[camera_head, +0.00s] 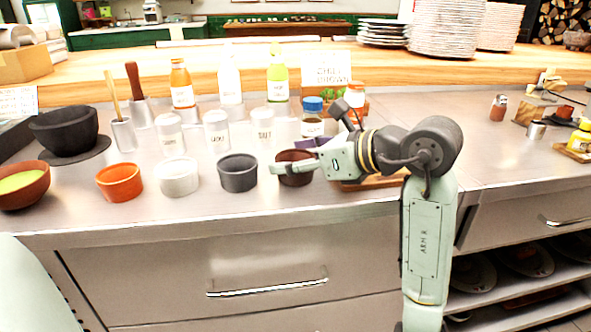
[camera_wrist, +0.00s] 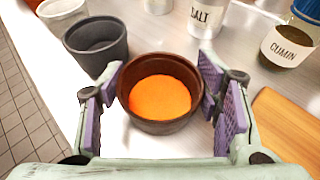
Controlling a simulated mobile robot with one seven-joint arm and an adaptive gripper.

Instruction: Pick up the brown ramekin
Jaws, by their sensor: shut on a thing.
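The brown ramekin (camera_head: 296,181) is at the right end of the row of small bowls near the counter's front edge. In the wrist view the brown ramekin (camera_wrist: 160,125) is upright, with an orange filling, between my two purple-padded fingers. My gripper (camera_head: 293,159) reaches in from the right and is shut on the ramekin; the wrist view also shows my gripper (camera_wrist: 160,85) with one finger on each side. The ramekin is at about counter level; I cannot tell whether its base touches. In the head view a finger hides part of its near side.
A dark grey ramekin (camera_head: 238,174) stands close on the left, then a white ramekin (camera_head: 177,178) and an orange ramekin (camera_head: 119,183). Salt (camera_head: 263,129) and cumin (camera_head: 313,126) jars stand behind. A wooden board (camera_wrist: 283,122) lies to the right.

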